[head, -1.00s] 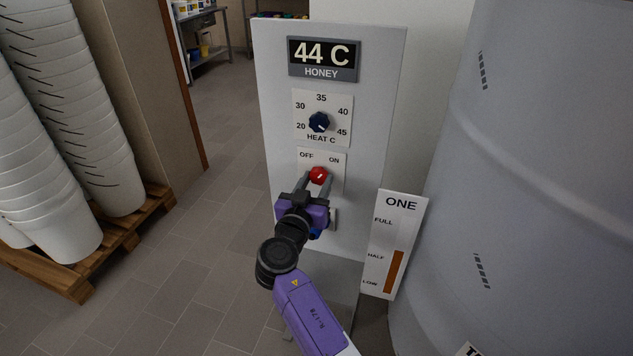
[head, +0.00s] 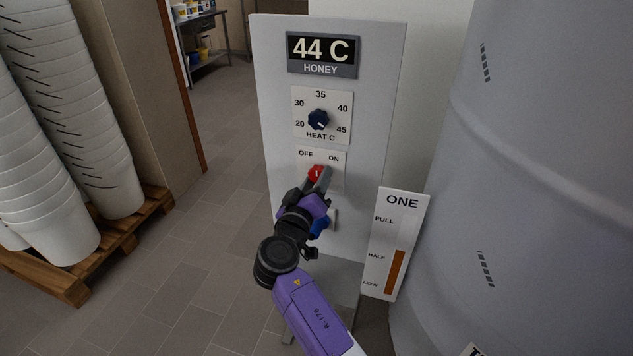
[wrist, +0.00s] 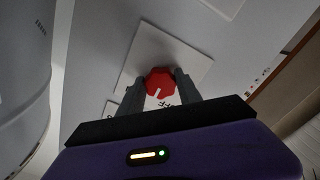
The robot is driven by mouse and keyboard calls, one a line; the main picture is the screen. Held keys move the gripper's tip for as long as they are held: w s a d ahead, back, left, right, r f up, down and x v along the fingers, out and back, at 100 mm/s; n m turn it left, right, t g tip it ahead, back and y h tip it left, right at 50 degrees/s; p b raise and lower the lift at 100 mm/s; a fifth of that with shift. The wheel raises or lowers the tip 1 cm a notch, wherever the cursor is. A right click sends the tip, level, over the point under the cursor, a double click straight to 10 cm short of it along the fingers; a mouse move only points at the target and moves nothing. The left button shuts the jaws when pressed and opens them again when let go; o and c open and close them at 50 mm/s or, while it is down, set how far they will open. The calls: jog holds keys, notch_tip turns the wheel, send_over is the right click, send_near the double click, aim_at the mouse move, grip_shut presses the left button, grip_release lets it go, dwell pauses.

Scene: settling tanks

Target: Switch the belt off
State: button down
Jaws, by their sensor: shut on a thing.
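The red knob (head: 316,173) sits on a white plate (head: 336,160) marked OFF at upper left and ON at upper right, on the grey control panel (head: 283,100). My gripper (head: 317,180) is shut on the red knob, with a finger on each side and its body rolled. The knob also shows in the wrist view (wrist: 158,81), between the two fingers. Its white pointer mark looks to stand about midway between OFF and ON. Part of the plate's lettering is hidden by my gripper in the wrist view.
Above is a dark blue HEAT C knob (head: 318,119) and a display (head: 322,54) reading 44 C. A blue part (head: 320,225) shows just below my gripper. The ONE gauge (head: 396,240) and a large grey tank (head: 540,170) stand right. Stacked white tubs (head: 85,130) stand left.

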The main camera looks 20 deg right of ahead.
jog(key=shift+n+p, duration=0.75)
jog(key=shift+n, duration=2.55)
jog(key=c, duration=0.8)
grip_release()
jog(key=shift+s, duration=0.1)
jog(key=shift+v, duration=3.9)
